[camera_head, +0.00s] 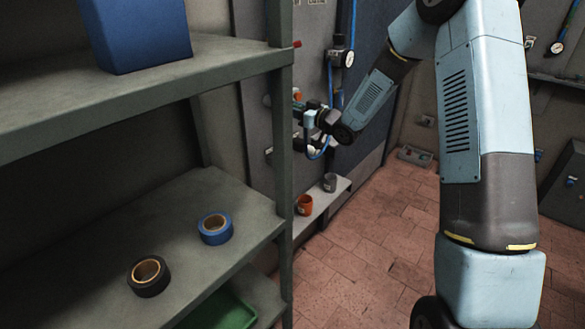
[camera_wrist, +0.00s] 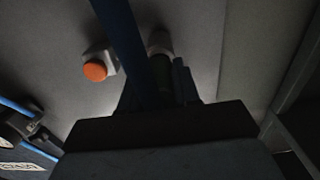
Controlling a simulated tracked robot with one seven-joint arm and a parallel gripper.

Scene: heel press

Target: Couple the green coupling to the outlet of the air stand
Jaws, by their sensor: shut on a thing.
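My gripper (camera_head: 303,112) is at the grey wall panel, beyond the shelf post in the head view. In the wrist view my dark gripper (camera_wrist: 165,95) is shut on the coupling at the end of a blue hose. The blue hose (camera_head: 319,154) loops below my gripper and crosses the wrist view as a dark band (camera_wrist: 122,35). A pale round stub (camera_wrist: 159,43) shows just beyond the fingers, perhaps the outlet. Whether it touches the coupling cannot be told.
An orange knob (camera_wrist: 95,70) projects from the panel left of the fingers. A gauge (camera_head: 348,59) hangs above. The grey shelf (camera_head: 190,255) at left holds blue tape (camera_head: 215,229) and black tape (camera_head: 149,276). An orange mug (camera_head: 304,205) and grey mug (camera_head: 329,182) stand below.

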